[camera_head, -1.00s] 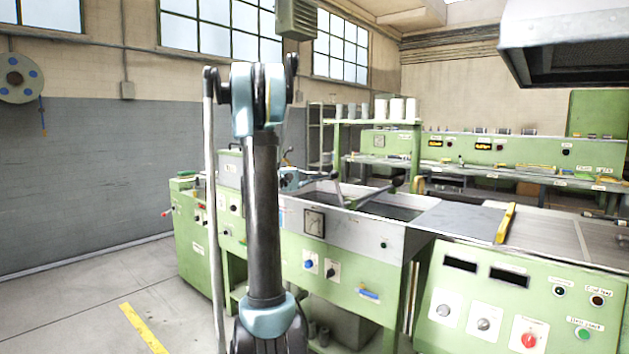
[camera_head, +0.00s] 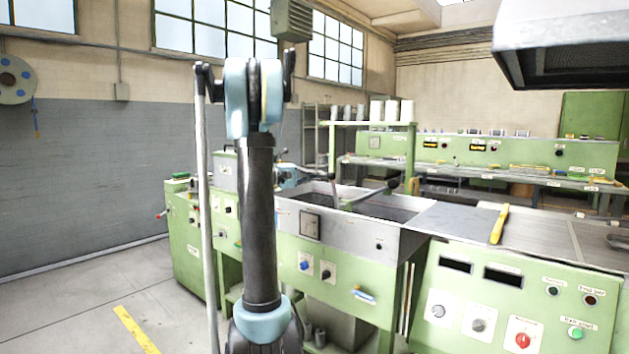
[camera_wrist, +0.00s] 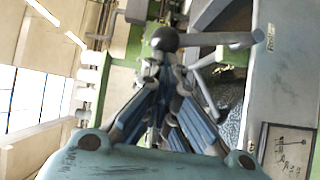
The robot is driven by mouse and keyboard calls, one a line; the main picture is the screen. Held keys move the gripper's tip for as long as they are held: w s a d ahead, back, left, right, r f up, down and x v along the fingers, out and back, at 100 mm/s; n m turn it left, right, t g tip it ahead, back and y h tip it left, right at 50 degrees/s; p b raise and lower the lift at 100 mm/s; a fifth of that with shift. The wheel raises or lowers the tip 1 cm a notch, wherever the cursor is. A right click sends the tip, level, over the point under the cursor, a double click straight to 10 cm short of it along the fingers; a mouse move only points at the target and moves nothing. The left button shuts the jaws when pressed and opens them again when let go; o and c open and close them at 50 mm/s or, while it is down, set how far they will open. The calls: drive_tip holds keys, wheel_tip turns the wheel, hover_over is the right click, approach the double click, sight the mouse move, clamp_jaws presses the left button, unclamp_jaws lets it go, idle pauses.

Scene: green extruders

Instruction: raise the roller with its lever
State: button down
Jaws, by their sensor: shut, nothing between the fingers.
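In the wrist view, my gripper (camera_wrist: 162,62) has its blue-sided fingers drawn together and holds nothing. A dark ball knob (camera_wrist: 165,38) is just beyond the fingertips; whether they touch it cannot be told. A grey bar (camera_wrist: 222,39) runs from beside the knob to the right, and appears to be the lever. In the head view, a slanting bar with a dark end, apparently the roller (camera_head: 372,194), lies over the open steel tank (camera_head: 347,230). A thin upright rod stands at its left. My gripper's fingertips are hard to make out there, at the tank's far left.
Green machine cabinets (camera_head: 520,290) with knobs and buttons stand at the front right. A yellow bar (camera_head: 499,225) lies on the worktop. A green shelf (camera_head: 375,124) and long bench stand behind the tank. The floor at the left is open.

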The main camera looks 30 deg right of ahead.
drive_tip(key=s+d+r+m+t+y, duration=0.2)
drive_tip(key=s+d+m+y, duration=0.1)
drive_tip(key=s, duration=0.4)
drive_tip(key=shift+s+r+m+y, duration=0.15)
drive_tip(key=shift+r+m+y, duration=0.15)
drive_tip(key=shift+m, duration=0.6)
drive_tip(key=w+v, duration=0.2)
drive_tip(key=v, duration=1)
drive_tip(key=shift+w+r, duration=0.3)
drive_tip(key=shift+r, duration=0.2)
